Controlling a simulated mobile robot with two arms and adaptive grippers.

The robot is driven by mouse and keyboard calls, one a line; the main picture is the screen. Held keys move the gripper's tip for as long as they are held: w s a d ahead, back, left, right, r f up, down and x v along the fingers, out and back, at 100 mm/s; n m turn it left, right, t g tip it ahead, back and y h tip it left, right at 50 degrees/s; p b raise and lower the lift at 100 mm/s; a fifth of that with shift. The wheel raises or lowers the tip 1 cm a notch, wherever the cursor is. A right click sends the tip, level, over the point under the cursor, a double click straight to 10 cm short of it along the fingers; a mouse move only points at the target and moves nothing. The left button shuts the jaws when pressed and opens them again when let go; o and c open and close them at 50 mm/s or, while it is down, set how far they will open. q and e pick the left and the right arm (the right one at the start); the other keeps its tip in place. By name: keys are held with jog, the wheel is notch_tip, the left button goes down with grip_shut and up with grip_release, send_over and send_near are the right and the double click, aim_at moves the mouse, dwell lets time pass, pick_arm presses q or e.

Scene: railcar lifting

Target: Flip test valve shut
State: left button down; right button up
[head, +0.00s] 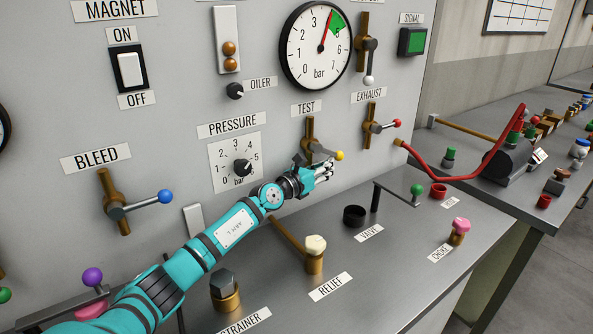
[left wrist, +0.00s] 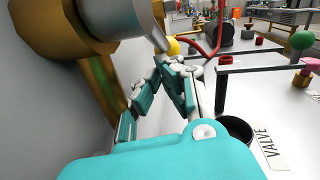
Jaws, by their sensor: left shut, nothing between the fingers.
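The test valve is a brass pipe (head: 310,132) on the grey panel under the TEST label (head: 306,108). Its grey lever points sideways to the right, across the pipe, and ends in a yellow knob (head: 339,156). In the left wrist view the brass pipe (left wrist: 97,85) is large at the left, and the yellow knob (left wrist: 174,47) shows just beyond the fingertips. My left gripper (head: 328,170) is shut and empty, just below the lever and knob; its fingers also show in the left wrist view (left wrist: 170,68). I cannot tell whether they touch the lever. My right gripper is not in view.
The exhaust valve with a red knob (head: 397,124) is close by on the right. Below are the relief knob (head: 316,244), a black ring (head: 354,215) by the VALVE label, and a green-knobbed lever (head: 417,189). A red hose (head: 460,178) hangs at the right.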

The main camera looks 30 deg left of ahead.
aim_at(336, 153)
pick_arm(q)
jog(key=shift+w+d+r+p, duration=0.25)
jog(key=shift+d+r+p, duration=0.15)
jog(key=shift+r, duration=0.15)
jog(key=shift+w+d+r+p, duration=0.25)
jog(key=shift+d+r+p, duration=0.1)
jog(key=shift+r, duration=0.15)
jog(key=shift+w+d+r, duration=0.1)
jog(key=shift+w+r, duration=0.05)
jog(key=shift+r, duration=0.15)
jog(key=shift+w+p, duration=0.3)
jog(key=shift+w, duration=0.15)
jog(key=shift+r, duration=0.1)
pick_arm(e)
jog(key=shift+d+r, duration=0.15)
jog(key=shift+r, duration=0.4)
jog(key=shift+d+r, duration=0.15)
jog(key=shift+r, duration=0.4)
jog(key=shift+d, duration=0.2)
